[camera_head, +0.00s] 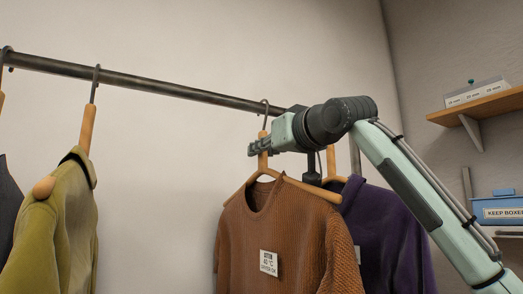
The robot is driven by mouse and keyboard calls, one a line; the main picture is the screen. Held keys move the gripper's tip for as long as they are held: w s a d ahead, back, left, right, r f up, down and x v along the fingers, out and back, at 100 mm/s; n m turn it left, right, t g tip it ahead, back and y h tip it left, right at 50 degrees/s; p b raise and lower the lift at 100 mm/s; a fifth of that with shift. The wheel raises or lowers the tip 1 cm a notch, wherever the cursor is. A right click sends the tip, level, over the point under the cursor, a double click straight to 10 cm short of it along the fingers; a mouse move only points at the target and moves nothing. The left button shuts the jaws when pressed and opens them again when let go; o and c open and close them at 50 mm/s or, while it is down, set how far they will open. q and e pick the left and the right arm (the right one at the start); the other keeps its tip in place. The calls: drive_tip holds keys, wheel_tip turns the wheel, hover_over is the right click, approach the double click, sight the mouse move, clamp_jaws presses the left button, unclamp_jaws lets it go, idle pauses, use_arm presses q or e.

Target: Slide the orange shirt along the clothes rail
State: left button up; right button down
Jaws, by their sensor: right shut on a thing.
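The orange shirt (275,235) is a rust-orange knit top with a white label, hanging on a wooden hanger (322,190). Its metal hook goes up to the dark clothes rail (150,84). My right gripper (262,147) comes in from the right and is shut on the hanger's neck, just below the hook and the rail. The gripper and wrist hide part of the rail's right end. My left gripper is not in view.
A purple shirt (385,225) hangs close behind the orange one on the right. An olive shirt (60,230) and a dark garment (8,205) hang on the left. The rail between olive and orange is free. A wall shelf (480,104) and a blue box (500,207) are at right.

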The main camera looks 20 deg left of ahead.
drive_tip(key=shift+f, duration=0.15)
idle(0.7)
drive_tip(key=c, duration=1.5)
unclamp_jaws()
drive_tip(key=shift+o, duration=0.2)
drive_tip(key=shift+s, duration=0.1)
drive_tip(key=v, duration=1.2)
